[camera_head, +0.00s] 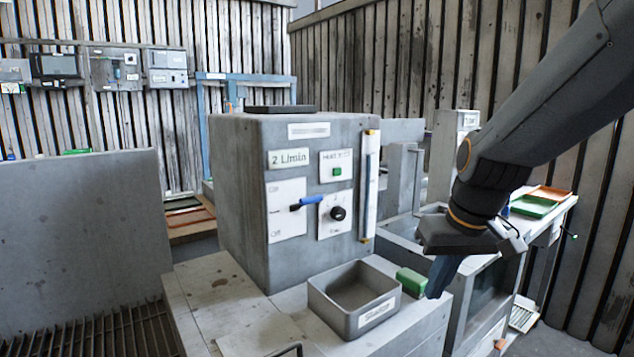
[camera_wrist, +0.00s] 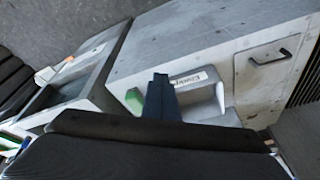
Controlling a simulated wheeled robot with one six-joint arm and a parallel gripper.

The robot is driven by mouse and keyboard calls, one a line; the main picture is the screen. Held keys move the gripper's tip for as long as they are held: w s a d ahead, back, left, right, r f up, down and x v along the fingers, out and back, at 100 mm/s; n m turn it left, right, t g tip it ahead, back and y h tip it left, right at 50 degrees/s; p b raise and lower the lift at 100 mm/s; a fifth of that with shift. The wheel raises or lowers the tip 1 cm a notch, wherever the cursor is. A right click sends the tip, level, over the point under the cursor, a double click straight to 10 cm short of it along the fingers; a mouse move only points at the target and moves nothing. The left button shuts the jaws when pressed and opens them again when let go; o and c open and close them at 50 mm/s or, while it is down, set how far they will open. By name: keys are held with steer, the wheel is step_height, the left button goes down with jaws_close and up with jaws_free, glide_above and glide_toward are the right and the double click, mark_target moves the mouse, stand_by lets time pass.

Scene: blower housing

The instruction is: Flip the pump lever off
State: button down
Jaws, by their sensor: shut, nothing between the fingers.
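The pump lever (camera_head: 307,202) has a blue handle and sticks out from a white plate (camera_head: 287,222) on the front of the grey pump housing (camera_head: 244,212). The plate has a small label above and one below the lever, the lower reading "Off". The handle points right, roughly level and slightly upward, between the two labels. My gripper (camera_head: 440,277) is shut and empty, pointing down to the right of the housing, apart from the lever. In the wrist view its dark shut fingers (camera_wrist: 161,98) show; the lever is not in that view.
A black knob (camera_head: 338,213) and a green button (camera_head: 337,171) sit right of the lever. A vertical gauge tube (camera_head: 369,185) runs along the housing's right edge. A grey tray (camera_head: 345,321) stands below, with a green block (camera_head: 411,281) beside it. A grey panel (camera_head: 80,225) stands at left.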

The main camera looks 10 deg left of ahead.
steer(key=w+a+r+n+t+y, duration=0.1)
steer(key=w+a+r+n+y, duration=0.1)
steer(key=a+r, duration=0.8)
steer(key=w+a+r+n+t+y, duration=0.1)
steer(key=w+a+r+n+y, duration=0.1)
steer(key=a+r, duration=0.7)
step_height(320, 180, up, 8)
steer(key=shift+w+a+f+n, duration=0.25)
steer(key=shift+w+a+n, duration=0.2)
steer(key=shift+n, duration=0.65)
steer(key=p, duration=0.3)
glide_above(303, 204)
steer(key=w+d, duration=0.2)
step_height(303, 204, down, 8)
steer(key=shift+s+d+f, duration=0.15)
steer(key=shift+s+f, duration=0.05)
steer(key=shift+f, duration=0.7)
steer(key=shift+s+d+f, duration=0.15)
steer(key=shift+f, duration=0.75)
steer(key=shift+w+d+f+t+y+b, duration=0.1)
steer(key=shift+f+t+y+b, duration=0.1)
steer(key=shift+t+y+b, duration=0.15)
